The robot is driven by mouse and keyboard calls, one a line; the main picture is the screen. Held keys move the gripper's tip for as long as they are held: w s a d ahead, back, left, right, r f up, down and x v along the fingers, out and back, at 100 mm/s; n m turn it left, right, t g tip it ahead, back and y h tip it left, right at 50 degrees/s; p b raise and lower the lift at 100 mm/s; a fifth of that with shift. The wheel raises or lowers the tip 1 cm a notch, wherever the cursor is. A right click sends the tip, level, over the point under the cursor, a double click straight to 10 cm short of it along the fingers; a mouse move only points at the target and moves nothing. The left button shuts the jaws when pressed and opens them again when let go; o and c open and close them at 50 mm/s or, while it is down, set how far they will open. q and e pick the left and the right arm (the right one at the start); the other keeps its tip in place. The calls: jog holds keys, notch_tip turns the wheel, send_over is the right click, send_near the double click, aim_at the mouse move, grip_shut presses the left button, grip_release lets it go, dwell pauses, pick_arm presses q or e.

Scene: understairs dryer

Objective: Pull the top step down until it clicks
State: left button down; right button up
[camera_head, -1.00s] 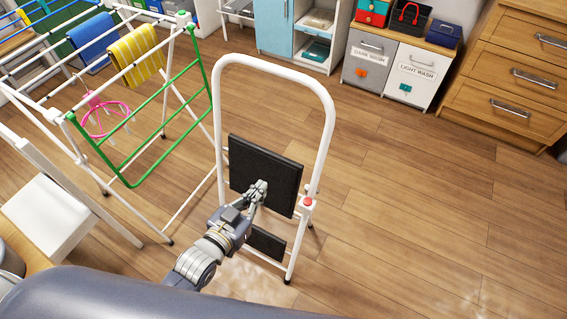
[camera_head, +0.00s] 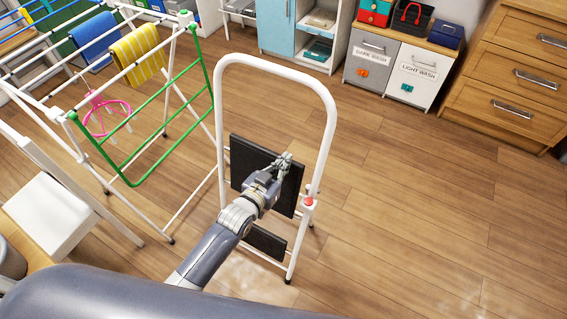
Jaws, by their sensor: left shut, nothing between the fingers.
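A white step ladder (camera_head: 330,120) with a tall rounded top rail stands on the wood floor in the head view. Its black top step (camera_head: 245,152) stands steeply tilted, nearly upright, between the side rails. A smaller black lower step (camera_head: 266,243) is below it. A red button (camera_head: 309,201) sits on the right rail. My left gripper (camera_head: 284,161) is shut and empty, in front of the upper right part of the top step. I cannot tell whether it touches the step. My left forearm hides the step's lower middle. My right gripper is not in view.
A drying rack (camera_head: 140,120) with a green frame and towels stands close on the left. A white stool (camera_head: 50,215) is at the lower left. Cabinets (camera_head: 395,72) and a wooden drawer unit (camera_head: 510,80) line the back. The floor on the right is clear.

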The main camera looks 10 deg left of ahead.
pick_arm(q)
jog(key=shift+w+d+r+p, duration=0.15)
jog(key=shift+w+p, duration=0.25)
jog(key=shift+w, duration=0.05)
jog(key=w+d+f+g+y+b, duration=0.1)
jog(key=w+d+f+g, duration=0.1)
jog(key=w, duration=0.4)
jog(key=w+d+f+g+y+b, duration=0.1)
jog(key=w+d+f+g+b, duration=0.1)
jog(key=w, duration=0.5)
jog(key=shift+d+f+g+b, duration=0.35)
jog(key=shift+f+g, duration=0.45)
jog(key=shift+f, duration=0.6)
jog(key=shift+r, duration=0.1)
